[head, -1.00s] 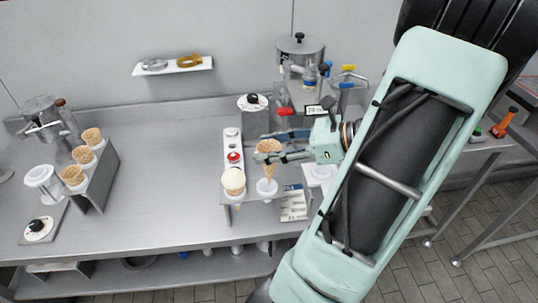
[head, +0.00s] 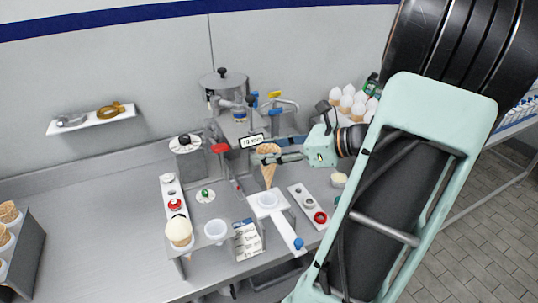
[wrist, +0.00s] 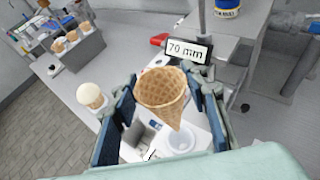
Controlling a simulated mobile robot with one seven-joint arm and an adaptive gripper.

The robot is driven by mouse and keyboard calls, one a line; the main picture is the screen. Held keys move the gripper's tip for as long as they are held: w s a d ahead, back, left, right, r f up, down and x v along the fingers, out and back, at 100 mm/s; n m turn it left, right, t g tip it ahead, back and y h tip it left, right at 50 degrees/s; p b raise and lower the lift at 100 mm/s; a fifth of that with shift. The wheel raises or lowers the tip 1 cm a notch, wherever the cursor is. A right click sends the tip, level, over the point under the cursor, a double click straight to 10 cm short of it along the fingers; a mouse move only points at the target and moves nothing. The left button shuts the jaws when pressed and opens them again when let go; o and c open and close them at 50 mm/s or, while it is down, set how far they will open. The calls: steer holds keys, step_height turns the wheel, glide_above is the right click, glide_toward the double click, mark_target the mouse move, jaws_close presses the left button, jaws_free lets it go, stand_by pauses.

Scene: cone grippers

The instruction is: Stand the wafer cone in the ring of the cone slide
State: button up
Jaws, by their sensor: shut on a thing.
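The wafer cone (head: 268,173) is upright, point down, in my gripper (head: 279,156), whose fingers are shut around its upper part. The cone slide (head: 285,227) is a white bar with a blue knob and a white ring (head: 267,200) at its back end. In the head view the cone's tip shows just above the ring; whether it touches cannot be told. In the wrist view the cone (wrist: 162,90) is between the two dark finger pads, and the white ring (wrist: 181,141) shows beyond it, partly hidden by the cone.
Left of the slide are an empty white cone holder (head: 216,231) and a cone with a white scoop (head: 179,231). A sign reading 70 mm (head: 252,141) and a metal dispenser (head: 225,95) stand behind. A panel with a red button (head: 320,217) is at right.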

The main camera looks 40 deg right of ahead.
steer(key=shift+p, duration=0.3)
steer(key=shift+f+b, duration=1.05)
steer(key=shift+f, duration=1)
steer(key=shift+p, duration=0.45)
steer(key=shift+f+b, duration=3)
steer(key=shift+f, duration=1.65)
steer(key=o, duration=0.8)
